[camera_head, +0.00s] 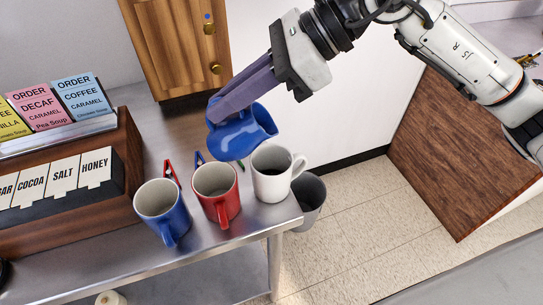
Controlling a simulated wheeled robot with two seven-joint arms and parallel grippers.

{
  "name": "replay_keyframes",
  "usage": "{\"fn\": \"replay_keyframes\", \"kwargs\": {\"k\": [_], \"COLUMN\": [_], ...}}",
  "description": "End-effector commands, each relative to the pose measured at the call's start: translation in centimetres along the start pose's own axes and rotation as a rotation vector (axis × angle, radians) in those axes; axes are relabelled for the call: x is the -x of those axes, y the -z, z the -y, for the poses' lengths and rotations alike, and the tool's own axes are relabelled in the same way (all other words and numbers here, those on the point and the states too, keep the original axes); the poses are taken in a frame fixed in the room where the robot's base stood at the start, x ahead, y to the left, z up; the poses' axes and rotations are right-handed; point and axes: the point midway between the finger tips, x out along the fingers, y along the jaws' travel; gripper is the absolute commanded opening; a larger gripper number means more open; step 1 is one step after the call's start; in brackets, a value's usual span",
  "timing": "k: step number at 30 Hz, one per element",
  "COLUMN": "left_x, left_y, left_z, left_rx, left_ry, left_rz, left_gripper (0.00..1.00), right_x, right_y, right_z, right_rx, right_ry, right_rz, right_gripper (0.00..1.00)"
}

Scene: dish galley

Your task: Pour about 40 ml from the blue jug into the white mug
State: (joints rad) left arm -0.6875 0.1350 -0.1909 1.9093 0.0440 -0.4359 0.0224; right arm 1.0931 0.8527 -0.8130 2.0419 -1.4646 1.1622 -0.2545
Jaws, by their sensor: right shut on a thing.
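The blue jug (240,134) is held up at the centre of the head view, tilted with its mouth side toward the right. My right gripper (226,108) is shut on the jug from above. The white mug (273,176) stands upright on the metal counter, just right of and below the jug in the picture, with its handle to the right. Dark content shows low inside the mug. No stream of liquid shows between them. The jug's inside is hidden. My left gripper is not in view.
A red mug (217,193) stands left of the white mug, and a blue mug (162,209) further left. Clips lie behind them. A wooden rack with labelled bins (65,182) and order cards (78,96) fills the left. The counter (205,248) ends just right of the white mug; a grey bin (309,195) stands beyond.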

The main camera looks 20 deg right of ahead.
Motion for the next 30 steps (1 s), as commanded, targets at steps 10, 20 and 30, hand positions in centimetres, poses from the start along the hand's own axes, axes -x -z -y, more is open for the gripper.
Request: {"fn": "replay_keyframes", "kwargs": {"k": [10,20,30], "left_x": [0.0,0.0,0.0], "left_y": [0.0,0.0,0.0], "left_z": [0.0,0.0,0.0], "left_rx": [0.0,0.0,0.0], "left_ry": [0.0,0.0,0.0], "left_rz": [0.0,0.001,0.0], "left_gripper": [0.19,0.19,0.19], "right_x": [0.2,0.5,0.6], "right_y": [0.2,0.7,1.0], "right_z": [0.0,0.0,0.1], "right_rx": [0.001,0.001,0.001], "right_ry": [0.002,0.003,0.001], "right_rz": [0.05,0.116,0.181], "right_gripper": [0.0,0.0,0.0]}}
